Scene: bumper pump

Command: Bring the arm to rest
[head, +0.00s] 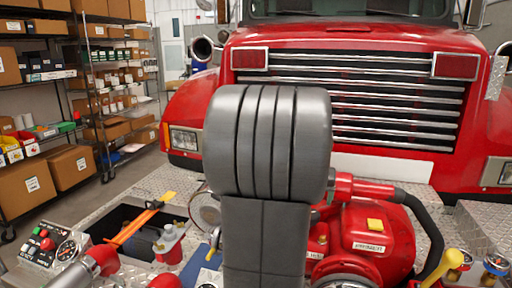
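A grey, ribbed arm link of mine (268,140) stands upright in the middle of the head view and covers much of the scene behind it. My gripper does not show in this view, so its state is hidden. A red pump (372,238) with a yellow tag sits on the truck's bumper, right of my arm and partly behind it.
The red fire truck (400,55) with its chrome grille fills the back. The diamond-plate bumper holds a control panel (55,245), an open bin (130,225) with an orange-handled tool, a black hose (428,225) and gauges (495,264). Shelves with boxes (65,165) stand at left.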

